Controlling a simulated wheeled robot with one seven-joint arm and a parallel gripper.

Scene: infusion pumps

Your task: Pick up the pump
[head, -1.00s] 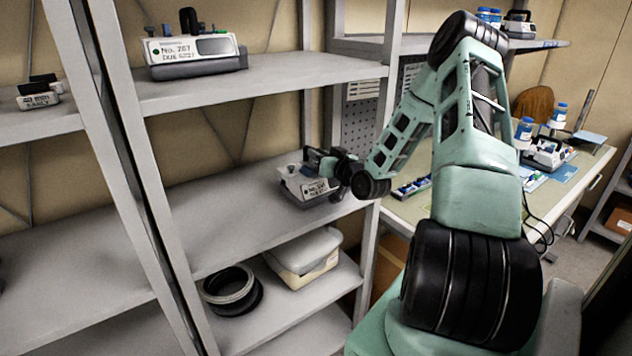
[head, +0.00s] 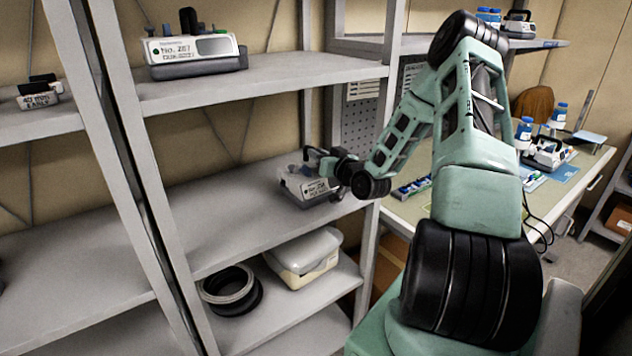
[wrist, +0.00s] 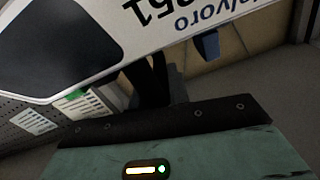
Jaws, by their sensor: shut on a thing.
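The pump (head: 303,187) is a small white and grey device with a printed label, on the right part of the middle shelf. In the wrist view its white face (wrist: 140,45) fills the top, upside down, with a dark screen and large printed characters. My gripper (head: 322,157) is at the top right of the pump and is shut on it. The fingers are small and dark in the head view, so the exact contact is hard to see. I cannot tell whether the pump's base touches the shelf.
The middle shelf (head: 225,215) is clear left of the pump. Another pump (head: 195,50) stands on the shelf above. A lidded box (head: 305,252) and black rings (head: 231,290) lie below. A shelf post (head: 368,240) is close to my arm. A desk (head: 545,205) stands at right.

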